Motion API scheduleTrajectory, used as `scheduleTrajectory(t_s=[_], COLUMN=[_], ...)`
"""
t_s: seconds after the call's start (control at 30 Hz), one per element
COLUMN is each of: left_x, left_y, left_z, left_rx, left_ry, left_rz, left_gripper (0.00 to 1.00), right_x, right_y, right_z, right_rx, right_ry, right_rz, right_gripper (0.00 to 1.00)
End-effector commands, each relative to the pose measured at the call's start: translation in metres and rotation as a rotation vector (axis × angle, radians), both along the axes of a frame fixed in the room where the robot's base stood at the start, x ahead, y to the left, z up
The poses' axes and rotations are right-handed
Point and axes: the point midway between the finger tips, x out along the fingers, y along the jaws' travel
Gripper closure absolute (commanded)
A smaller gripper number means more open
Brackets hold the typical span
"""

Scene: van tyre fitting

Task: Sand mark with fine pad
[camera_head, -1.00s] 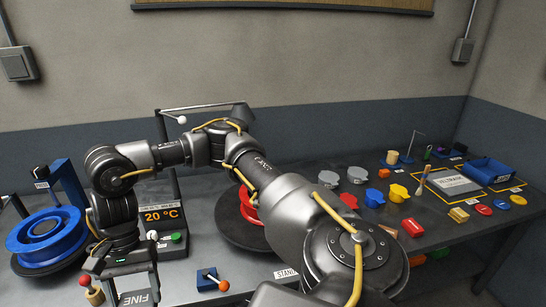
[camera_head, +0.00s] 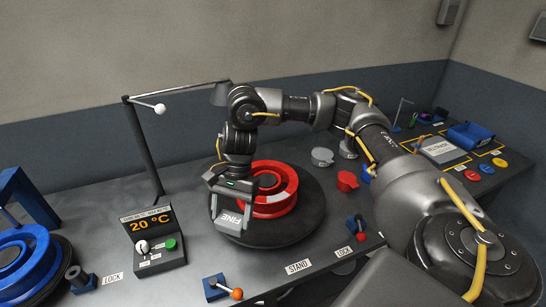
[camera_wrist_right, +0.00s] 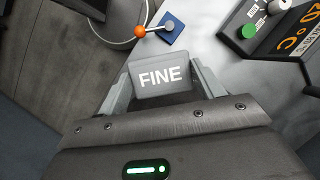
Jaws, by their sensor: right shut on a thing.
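My right gripper (camera_head: 228,205) is shut on the grey fine pad (camera_head: 230,221), which carries the word FINE. The fine pad also shows between the fingers in the right wrist view (camera_wrist_right: 161,78). In the head view the pad is at the left side of the red wheel (camera_head: 272,190), over the edge of the dark round stand (camera_head: 290,232). I cannot tell whether the pad touches anything. The red wheel has a pale patch on its front rim, right of the pad. My left gripper is not in view.
A 20 °C display box (camera_head: 152,240) with a green button stands left of the pad. A blue lever block (camera_head: 215,287) with an orange knob is at the front. A blue wheel (camera_head: 25,258) is at far left. Coloured caps and a blue bin (camera_head: 470,135) are at right.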

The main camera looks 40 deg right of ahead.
Motion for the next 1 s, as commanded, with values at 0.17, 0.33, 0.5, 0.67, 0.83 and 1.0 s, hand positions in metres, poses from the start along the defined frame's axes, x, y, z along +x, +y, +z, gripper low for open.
scheduleTrajectory(t_s=[0.17, 0.33, 0.5, 0.67, 0.83, 1.0], left_x=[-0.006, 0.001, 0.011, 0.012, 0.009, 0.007], left_y=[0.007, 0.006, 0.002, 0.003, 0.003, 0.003], left_z=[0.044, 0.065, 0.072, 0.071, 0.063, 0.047], left_rx=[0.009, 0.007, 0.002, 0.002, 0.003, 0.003], left_ry=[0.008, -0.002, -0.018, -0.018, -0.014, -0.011], left_rz=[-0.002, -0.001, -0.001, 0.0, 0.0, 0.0], left_gripper=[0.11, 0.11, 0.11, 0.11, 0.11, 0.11], right_x=[0.026, 0.04, 0.044, 0.044, 0.044, 0.044], right_y=[-0.067, -0.125, -0.153, -0.158, -0.157, -0.157], right_z=[0.031, 0.044, 0.048, 0.047, 0.039, 0.023], right_rx=[0.011, 0.0, -0.01, -0.011, -0.012, -0.011], right_ry=[0.009, 0.014, 0.015, 0.015, 0.015, 0.015], right_rz=[-0.394, -0.685, -0.816, -0.835, -0.833, -0.832], right_gripper=[0.54, 0.54, 0.54, 0.54, 0.54, 0.54])
